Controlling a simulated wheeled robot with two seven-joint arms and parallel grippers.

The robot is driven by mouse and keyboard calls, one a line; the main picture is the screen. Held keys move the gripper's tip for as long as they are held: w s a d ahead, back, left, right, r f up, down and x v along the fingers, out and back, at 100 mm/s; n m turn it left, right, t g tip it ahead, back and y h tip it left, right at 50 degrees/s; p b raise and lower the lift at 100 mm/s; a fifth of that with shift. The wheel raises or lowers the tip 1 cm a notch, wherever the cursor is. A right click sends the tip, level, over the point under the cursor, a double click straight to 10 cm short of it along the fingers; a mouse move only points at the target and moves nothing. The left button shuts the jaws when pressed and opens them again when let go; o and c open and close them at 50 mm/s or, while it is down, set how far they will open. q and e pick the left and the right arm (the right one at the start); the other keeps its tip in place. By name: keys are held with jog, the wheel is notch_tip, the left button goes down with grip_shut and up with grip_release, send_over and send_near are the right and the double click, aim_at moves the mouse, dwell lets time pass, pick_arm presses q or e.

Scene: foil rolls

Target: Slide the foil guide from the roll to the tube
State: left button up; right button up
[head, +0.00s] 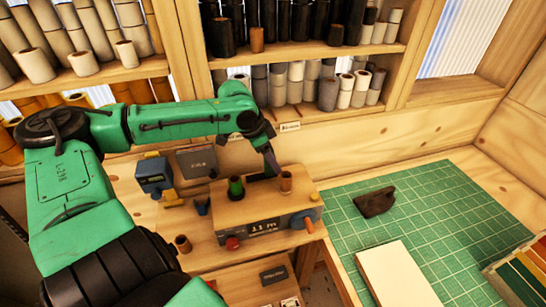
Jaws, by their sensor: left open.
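A wooden-topped box (261,210) with a dial-like front panel stands on the bench. On its top a green roll (236,187) stands upright at the left, with a dark base around its foot. A brown tube (286,182) stands upright to the right of it. My left gripper (263,176) reaches down from behind, its dark fingers open between the roll and the tube, close to the box top. I cannot tell whether it touches anything. I cannot make out the foil guide for certain; the dark fingers may hide it. My right gripper is not in view.
A blue device (154,175) and a dark box (197,162) stand left of the machine. A small brown tube (183,243) is in front. A green cutting mat (440,215) at right carries a dark block (374,201) and a cream board (401,277). Shelves of rolls line the back.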

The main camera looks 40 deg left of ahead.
pick_arm(q)
jog(key=shift+w+a, duration=0.15)
grip_shut()
jog(key=shift+w+r, duration=0.1)
jog(key=shift+r, duration=0.05)
dwell(1.0)
